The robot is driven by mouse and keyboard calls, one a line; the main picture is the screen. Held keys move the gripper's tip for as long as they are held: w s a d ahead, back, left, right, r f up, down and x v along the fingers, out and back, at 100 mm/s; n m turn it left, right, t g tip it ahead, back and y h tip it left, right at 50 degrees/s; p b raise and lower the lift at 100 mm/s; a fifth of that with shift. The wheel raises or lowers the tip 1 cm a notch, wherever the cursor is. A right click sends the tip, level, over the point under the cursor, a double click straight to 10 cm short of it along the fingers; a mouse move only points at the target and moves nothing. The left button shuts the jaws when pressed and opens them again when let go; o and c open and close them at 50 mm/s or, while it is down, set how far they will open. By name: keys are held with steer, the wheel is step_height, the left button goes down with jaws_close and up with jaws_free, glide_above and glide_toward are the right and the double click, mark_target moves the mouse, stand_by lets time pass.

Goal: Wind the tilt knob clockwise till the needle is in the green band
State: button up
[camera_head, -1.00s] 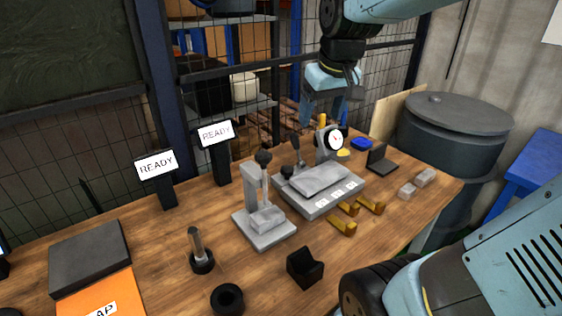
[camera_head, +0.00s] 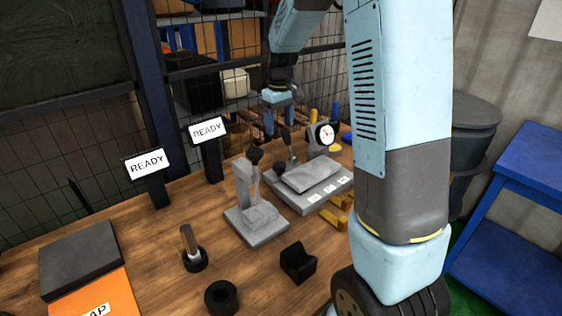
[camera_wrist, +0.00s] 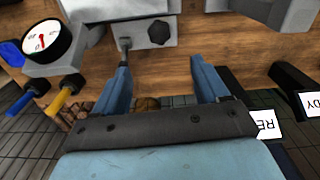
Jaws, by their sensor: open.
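The grey fixture (camera_head: 312,188) stands on the bench with a round white dial gauge (camera_head: 325,134) at its back right. The gauge also shows in the wrist view (camera_wrist: 42,42); its needle looks red, but I cannot make out a green band. A dark lobed knob (camera_wrist: 159,32) sits on the fixture's near face in the wrist view; it also shows at the fixture's left end in the head view (camera_head: 279,168). A thin dark lever (camera_wrist: 124,44) stands beside it. My gripper (camera_wrist: 163,66) is open and empty, fingers apart, short of the knob.
Yellow (camera_wrist: 63,97) and blue (camera_wrist: 30,95) handles stick out below the gauge in the wrist view. Two READY signs (camera_head: 147,163) stand behind. My arm hides the bench's right side.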

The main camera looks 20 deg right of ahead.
mark_target(278, 163)
steer(key=f, duration=1)
steer(key=w+f, duration=0.1)
steer(key=f, duration=0.4)
steer(key=shift+a+f, duration=0.1)
steer(key=shift+f, duration=0.05)
steer(key=shift+w, duration=0.1)
steer(key=c, duration=1.1)
steer(key=shift+o, duration=0.2)
